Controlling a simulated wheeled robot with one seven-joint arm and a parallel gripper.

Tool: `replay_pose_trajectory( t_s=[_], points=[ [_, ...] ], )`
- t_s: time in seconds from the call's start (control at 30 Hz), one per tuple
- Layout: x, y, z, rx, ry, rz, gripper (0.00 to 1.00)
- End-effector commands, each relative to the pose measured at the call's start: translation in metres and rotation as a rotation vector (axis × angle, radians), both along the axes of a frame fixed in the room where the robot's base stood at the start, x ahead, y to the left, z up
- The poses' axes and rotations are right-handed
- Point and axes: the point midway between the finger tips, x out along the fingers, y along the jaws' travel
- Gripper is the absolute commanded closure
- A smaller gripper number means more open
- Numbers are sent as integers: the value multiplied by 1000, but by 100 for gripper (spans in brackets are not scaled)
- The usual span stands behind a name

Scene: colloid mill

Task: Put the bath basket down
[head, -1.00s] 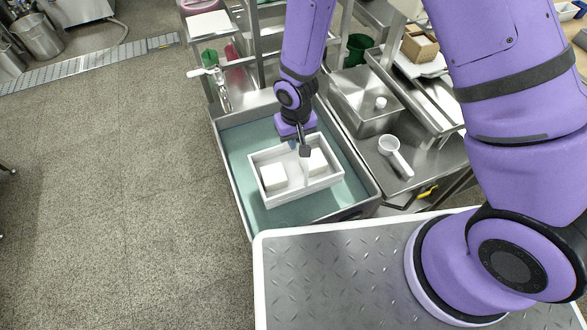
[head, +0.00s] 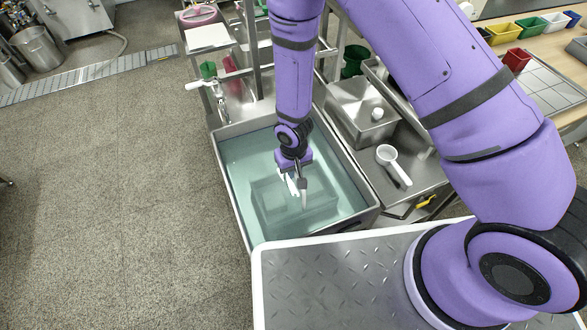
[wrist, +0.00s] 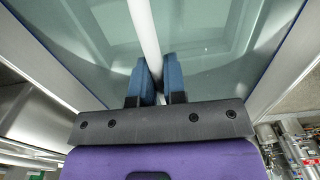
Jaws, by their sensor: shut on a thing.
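The bath basket (head: 268,208) is a rectangular tray under the water of the bath (head: 236,160). Only its dim outline shows through the blue-green surface; the white blocks inside are not clear. The basket's white handle (head: 304,200) stands up out of the water. My gripper (head: 297,183) is above the bath, pointing down, shut on the handle. In the wrist view, the white handle (wrist: 143,25) runs up from between the blue fingertips (wrist: 157,74). Whether the basket touches the bath floor cannot be told.
Steel rims border the bath. To its right, a steel counter holds a white ladle (head: 393,165) and a steel bin (head: 360,110). A tap (head: 215,95) stands at the back left. A diamond-plate surface (head: 330,290) lies in front. Open floor lies left.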

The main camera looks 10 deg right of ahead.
Motion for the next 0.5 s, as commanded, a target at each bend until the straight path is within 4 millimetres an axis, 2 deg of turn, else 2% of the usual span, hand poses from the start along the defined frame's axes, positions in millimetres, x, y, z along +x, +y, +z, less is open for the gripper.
replay_pose_trajectory(
  t_s=[0.23, 0.27, 0.37, 0.5],
  points=[
    [0, 0, -1, 0, 0, 0, 100],
    [0, 0, -2, 0, 0, -1, 86],
    [0, 0, -1, 0, 0, -1, 63],
    [0, 0, -1, 0, 0, -1, 63]
  ],
)
